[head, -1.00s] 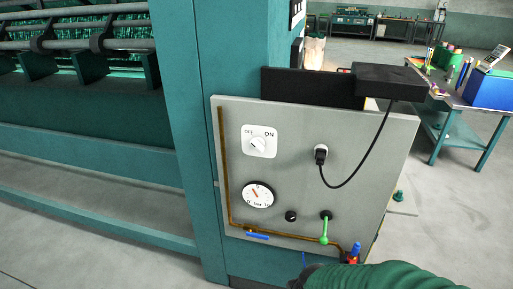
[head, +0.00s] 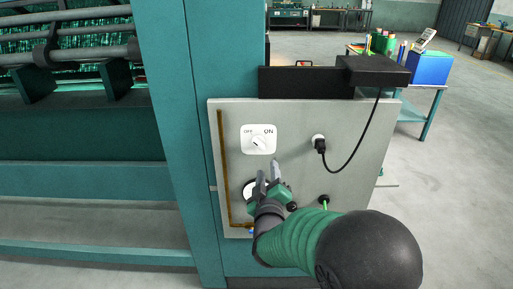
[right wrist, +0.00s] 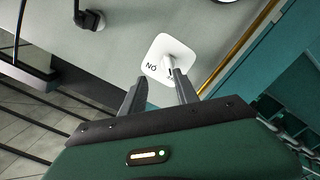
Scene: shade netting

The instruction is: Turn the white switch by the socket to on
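The white switch (head: 258,140) is a square plate with a round knob, marked OFF on its left and ON on its right, on the grey panel (head: 300,125). Its knob's pointer appears to lie toward the OFF side. The socket with a black plug (head: 319,145) is to its right. My right gripper (head: 268,170) is open just below the switch, fingers pointing up at it. In the right wrist view the switch (right wrist: 165,52) shows just beyond the two parted fingertips (right wrist: 157,78), with no contact that I can make out. My left gripper is not in view.
A black cable (head: 362,155) hangs from the plug to a black box (head: 372,72) above the panel. My right arm covers the lower panel and part of the dial. A teal post (head: 170,130) stands left; open floor lies right.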

